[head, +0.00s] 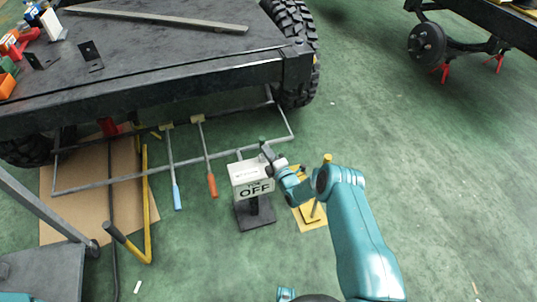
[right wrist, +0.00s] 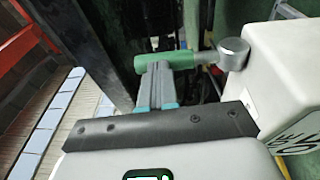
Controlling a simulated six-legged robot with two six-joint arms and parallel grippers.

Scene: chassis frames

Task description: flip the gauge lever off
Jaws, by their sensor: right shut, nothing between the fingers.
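A white gauge box (head: 250,181) with "OFF" in large black letters on its front stands on a black post and base. In the right wrist view the box (right wrist: 285,75) fills the right side. A lever with a green handle (right wrist: 165,60) joins a round silver pivot (right wrist: 233,52) on the box's side. In the head view the green handle (head: 262,140) shows small above the box. My right gripper (head: 266,151) is at the box's top right. Its fingers (right wrist: 157,83) are shut and empty, right by the green handle; I cannot tell whether they touch. My left gripper is not in view.
A dark chassis frame (head: 150,85) with tyres stands behind. A grey tube frame (head: 200,165) lies near the box, with blue-handled (head: 177,197) and orange-handled (head: 212,186) tools to its left. A yellow stand (head: 310,216) is just right.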

